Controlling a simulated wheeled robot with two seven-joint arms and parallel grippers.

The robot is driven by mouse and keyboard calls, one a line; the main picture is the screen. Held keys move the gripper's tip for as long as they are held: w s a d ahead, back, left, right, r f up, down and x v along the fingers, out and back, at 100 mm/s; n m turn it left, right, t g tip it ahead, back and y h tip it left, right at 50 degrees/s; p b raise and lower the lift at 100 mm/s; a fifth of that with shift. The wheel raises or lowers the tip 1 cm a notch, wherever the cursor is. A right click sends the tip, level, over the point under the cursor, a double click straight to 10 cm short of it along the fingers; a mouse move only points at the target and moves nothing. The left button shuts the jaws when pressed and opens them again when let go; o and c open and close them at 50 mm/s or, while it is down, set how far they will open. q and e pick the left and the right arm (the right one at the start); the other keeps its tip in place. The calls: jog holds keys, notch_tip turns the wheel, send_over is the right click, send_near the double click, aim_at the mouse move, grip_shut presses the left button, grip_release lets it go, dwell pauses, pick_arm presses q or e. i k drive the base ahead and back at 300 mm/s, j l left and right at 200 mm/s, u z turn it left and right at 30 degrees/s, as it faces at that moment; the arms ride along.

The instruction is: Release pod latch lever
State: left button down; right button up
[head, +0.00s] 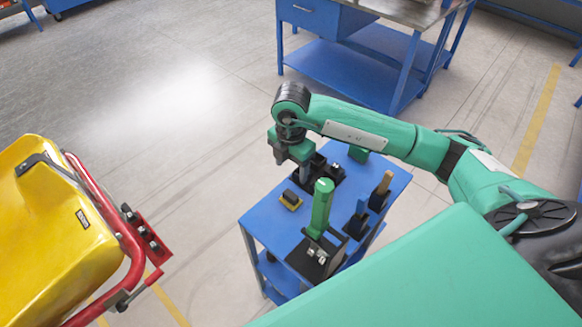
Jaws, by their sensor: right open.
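A yellow pod (60,245) with a red tubular frame (128,245) stands at the left edge of the head view. A red bracket (152,248) with small dark fittings juts from the frame's right side, and a dark grey bar (30,163) lies over the pod's upper corner. I cannot tell which of these parts is the latch lever. My right gripper (296,162) is open over the far left part of a blue cart (275,218), well to the right of the pod. It points down near a black holder; whether it touches anything is unclear. My left gripper is out of view.
On the cart stand a green-handled tool (321,205) in a black holder, a yellow block with a black top (290,199), and a wooden-handled tool (384,183). A blue workbench (350,70) stands behind. Grey floor (185,180) is clear between pod and cart.

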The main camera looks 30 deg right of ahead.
aim_at(121, 307)
jog(key=k+l, duration=0.25)
jog(key=k, duration=0.2)
jog(key=k+l, duration=0.25)
jog(key=k, duration=0.25)
jog(key=k+l, duration=0.25)
jog(key=k, duration=0.2)
